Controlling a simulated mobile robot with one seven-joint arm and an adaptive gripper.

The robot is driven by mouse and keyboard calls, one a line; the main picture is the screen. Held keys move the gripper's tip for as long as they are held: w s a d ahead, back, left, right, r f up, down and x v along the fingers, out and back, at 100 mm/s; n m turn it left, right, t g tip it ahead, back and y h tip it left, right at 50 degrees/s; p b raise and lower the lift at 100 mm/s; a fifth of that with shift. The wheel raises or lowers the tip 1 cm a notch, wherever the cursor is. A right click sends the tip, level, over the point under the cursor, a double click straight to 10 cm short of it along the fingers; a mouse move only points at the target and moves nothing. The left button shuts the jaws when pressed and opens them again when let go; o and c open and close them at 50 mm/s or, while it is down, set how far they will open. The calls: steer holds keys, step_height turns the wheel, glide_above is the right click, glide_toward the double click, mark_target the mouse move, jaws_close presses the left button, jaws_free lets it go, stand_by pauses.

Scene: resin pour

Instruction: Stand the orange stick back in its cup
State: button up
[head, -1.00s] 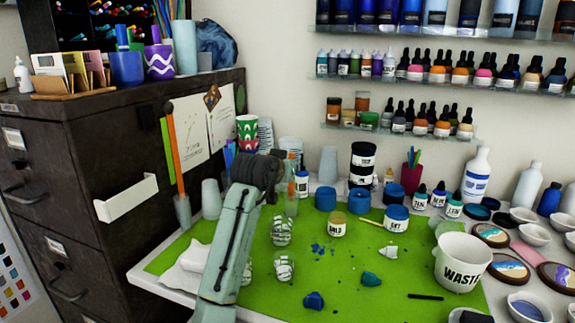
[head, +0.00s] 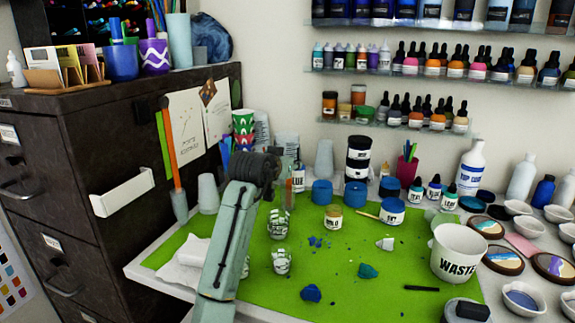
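A long orange stick (head: 172,147) with a dark rounded end leans upright by the dark cabinet, its lower end at a narrow greyish cup (head: 180,204). A second, small orange strip (head: 289,190) shows at a clear cup (head: 283,200) just right of my arm's dark end; I cannot tell whether it is a separate stick. My gripper (head: 262,168) is at the far end of my pale green arm, over the mat's back left. The arm and dark wrist hide its fingers, so its opening and any grip cannot be seen.
A green mat (head: 335,285) covers the table. Clear cups with dark markings (head: 281,262) stand right of my arm, near blue lumps (head: 311,293). Blue-lidded jars (head: 355,194) and bottles stand behind. A white WASTE cup (head: 458,253) is at right. White cloth (head: 185,268) lies at left.

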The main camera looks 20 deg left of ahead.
steer(key=v, duration=1.2)
steer(key=shift+a+r, duration=0.1)
stand_by(0.6)
